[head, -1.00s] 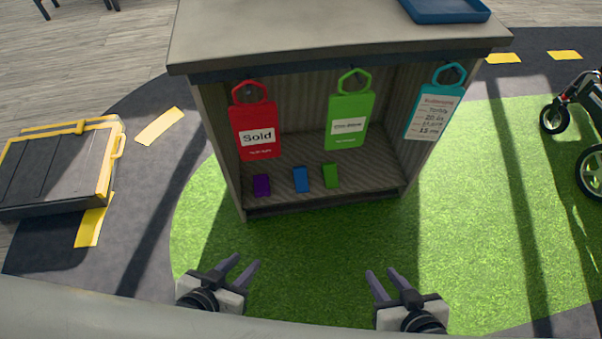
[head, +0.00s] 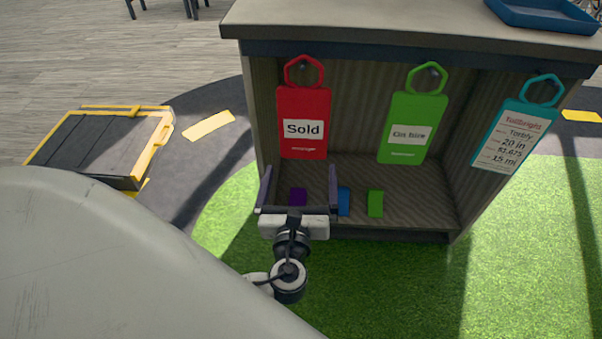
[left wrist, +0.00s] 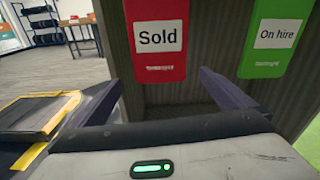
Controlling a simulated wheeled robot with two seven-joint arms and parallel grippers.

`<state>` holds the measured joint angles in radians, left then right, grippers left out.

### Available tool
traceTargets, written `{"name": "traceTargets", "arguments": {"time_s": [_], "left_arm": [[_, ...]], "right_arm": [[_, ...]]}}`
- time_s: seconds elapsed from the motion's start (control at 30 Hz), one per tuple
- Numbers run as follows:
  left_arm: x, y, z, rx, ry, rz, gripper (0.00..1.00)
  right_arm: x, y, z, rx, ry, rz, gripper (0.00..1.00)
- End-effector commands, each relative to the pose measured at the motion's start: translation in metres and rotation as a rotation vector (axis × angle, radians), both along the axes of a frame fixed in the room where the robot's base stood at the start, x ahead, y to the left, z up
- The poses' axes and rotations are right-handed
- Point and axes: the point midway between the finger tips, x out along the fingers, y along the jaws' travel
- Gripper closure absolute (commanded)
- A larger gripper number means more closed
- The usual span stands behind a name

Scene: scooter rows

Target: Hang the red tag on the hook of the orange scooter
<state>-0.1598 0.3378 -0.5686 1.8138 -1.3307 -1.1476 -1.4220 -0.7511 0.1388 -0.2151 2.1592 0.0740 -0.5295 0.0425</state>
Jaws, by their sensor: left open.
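The red tag (head: 304,118), marked "Sold", hangs by its hexagonal loop from a peg at the upper left inside the grey cabinet (head: 352,50). In the left wrist view the lower part of the red tag (left wrist: 157,60) shows ahead; its loop is out of that frame. My left gripper (head: 299,172) is open and empty, just below and in front of the tag's lower edge. Its fingers (left wrist: 170,88) stand apart on either side of the tag's line and do not visibly touch it. My right gripper is not in view. The orange scooter and its hook are not in view.
A green tag (head: 413,125) and a teal tag (head: 515,135) hang to the right. Purple (head: 298,196), blue (head: 343,202) and green (head: 376,204) blocks lie on the cabinet floor. A black-and-yellow case (head: 105,145) lies left. A blue tray (head: 540,16) sits on top.

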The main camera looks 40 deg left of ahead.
Motion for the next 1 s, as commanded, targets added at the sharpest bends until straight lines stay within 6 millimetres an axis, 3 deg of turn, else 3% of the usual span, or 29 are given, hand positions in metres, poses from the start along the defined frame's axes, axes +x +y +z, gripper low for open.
{"name": "traceTargets", "arguments": {"time_s": [0.13,0.7,1.0], "left_arm": [[0.008,0.004,0.013,0.127,-0.015,0.007,0.00],[0.081,0.050,0.013,0.127,-0.015,0.008,0.00],[0.092,0.056,0.014,0.124,-0.013,0.007,0.00]], "right_arm": [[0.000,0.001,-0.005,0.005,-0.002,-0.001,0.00],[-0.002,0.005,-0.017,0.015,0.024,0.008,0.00],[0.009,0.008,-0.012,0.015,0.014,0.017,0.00]]}}
